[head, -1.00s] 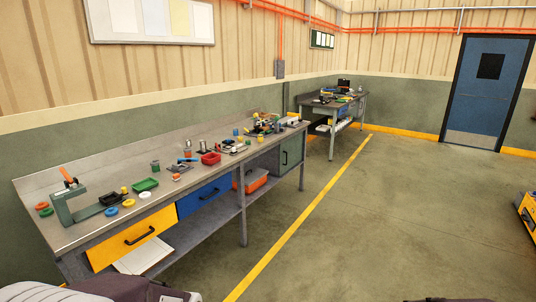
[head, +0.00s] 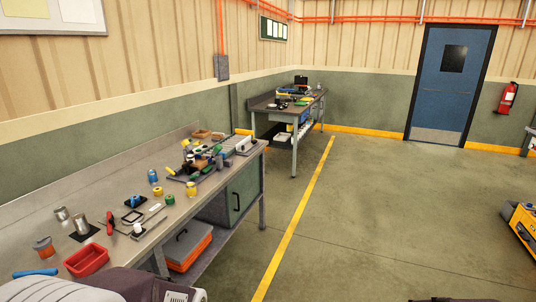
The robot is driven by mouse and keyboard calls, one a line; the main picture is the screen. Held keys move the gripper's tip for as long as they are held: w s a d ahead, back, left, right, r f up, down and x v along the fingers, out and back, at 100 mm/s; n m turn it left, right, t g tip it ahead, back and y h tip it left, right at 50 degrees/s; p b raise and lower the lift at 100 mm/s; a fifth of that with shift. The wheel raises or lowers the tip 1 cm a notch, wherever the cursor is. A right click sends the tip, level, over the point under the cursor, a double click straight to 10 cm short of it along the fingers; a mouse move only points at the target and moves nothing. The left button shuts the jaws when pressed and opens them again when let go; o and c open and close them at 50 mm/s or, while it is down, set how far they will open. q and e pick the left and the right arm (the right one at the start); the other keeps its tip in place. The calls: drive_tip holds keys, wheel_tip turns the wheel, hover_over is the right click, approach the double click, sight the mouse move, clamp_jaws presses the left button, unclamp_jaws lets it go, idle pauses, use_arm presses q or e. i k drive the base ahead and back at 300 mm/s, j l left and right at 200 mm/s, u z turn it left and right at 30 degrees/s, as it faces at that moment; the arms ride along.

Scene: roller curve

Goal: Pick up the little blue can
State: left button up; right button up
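A small blue can-like item (head: 153,177) stands on the long grey workbench (head: 60,190), left of the cluttered middle part. It is small in the picture, and I cannot be sure it is a can. A green-topped item (head: 157,191) and an orange-yellow one (head: 169,198) stand close to it. Neither of my grippers can be made out; parts of my own body show at the bottom edge.
A red tray (head: 87,261), metal cylinders and several small tools lie on the near bench. An orange toolbox (head: 188,249) sits on its lower shelf. A second bench (head: 290,105) stands beyond. The floor right of the yellow line (head: 296,225) is mostly clear.

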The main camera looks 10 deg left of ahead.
sight(152, 174)
drive_tip(key=i+u, duration=0.1)
drive_tip(key=i, duration=0.35)
drive_tip(key=i+l+u, duration=0.15)
drive_tip(key=i, duration=0.25)
drive_tip(key=i+l+u, duration=0.1)
drive_tip(key=i, duration=0.35)
drive_tip(key=i+u, duration=0.2)
drive_tip(key=u, duration=0.2)
drive_tip(key=i+l+u, duration=0.1)
drive_tip(key=u, duration=0.35)
drive_tip(key=i+l+u, duration=0.2)
drive_tip(key=u, duration=0.2)
drive_tip(key=i+l+u, duration=0.2)
drive_tip(key=u, duration=0.25)
drive_tip(key=i+l+u, duration=0.15)
drive_tip(key=u, duration=0.25)
drive_tip(key=l+u, duration=0.45)
drive_tip(key=i+l+u, duration=0.25)
drive_tip(key=i, duration=0.2)
drive_tip(key=i+l+u, duration=0.3)
drive_tip(key=i+l, duration=0.1)
